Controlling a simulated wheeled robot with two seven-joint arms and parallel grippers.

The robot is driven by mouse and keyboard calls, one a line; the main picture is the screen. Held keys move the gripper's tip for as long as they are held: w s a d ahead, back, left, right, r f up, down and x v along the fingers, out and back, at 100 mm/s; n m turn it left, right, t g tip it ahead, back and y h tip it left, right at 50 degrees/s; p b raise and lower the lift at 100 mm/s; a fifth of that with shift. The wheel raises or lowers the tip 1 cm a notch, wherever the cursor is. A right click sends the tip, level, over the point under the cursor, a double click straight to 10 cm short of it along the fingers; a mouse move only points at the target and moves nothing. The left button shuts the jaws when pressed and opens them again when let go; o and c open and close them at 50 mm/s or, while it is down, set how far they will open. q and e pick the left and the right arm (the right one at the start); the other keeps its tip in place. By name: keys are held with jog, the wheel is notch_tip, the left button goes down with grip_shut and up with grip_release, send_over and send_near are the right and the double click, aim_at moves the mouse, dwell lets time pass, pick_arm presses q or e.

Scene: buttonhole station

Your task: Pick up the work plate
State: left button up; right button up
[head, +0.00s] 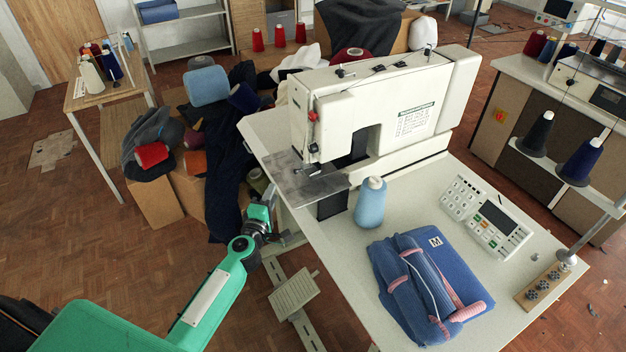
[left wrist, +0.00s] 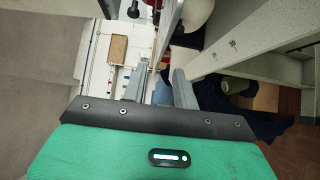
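A flat grey metal plate (head: 318,189), which looks like the work plate, lies under the needle head of the white sewing machine (head: 385,95), at the table's left end. My left gripper (head: 284,239) is low beside that end of the table, below and left of the plate and apart from it. In the head view its fingers are small and partly hidden. In the left wrist view my left gripper (left wrist: 159,88) shows two grey fingers spread apart, with nothing held between them. I cannot make out the plate in that view. My right gripper is not in view.
A blue thread cone (head: 370,203), a folded blue garment (head: 425,285) and a keypad panel (head: 486,217) stand on the white table (head: 330,245). Dark cloth (head: 228,170) and boxes are heaped behind my left arm. A pedal (head: 294,293) is below. Open floor lies left.

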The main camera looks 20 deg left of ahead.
aim_at(278, 178)
pick_arm(q)
jog(key=shift+w+a+r, duration=0.1)
jog(key=shift+w+a, duration=0.1)
jog(key=shift+w, duration=1.05)
jog(key=shift+w+a+f, duration=0.1)
jog(key=shift+w+a, duration=0.05)
jog(key=shift+w, duration=1.15)
jog(key=shift+w+a+r, duration=0.1)
jog(key=shift+w+a, duration=0.1)
jog(key=shift+w, duration=1.05)
grip_shut()
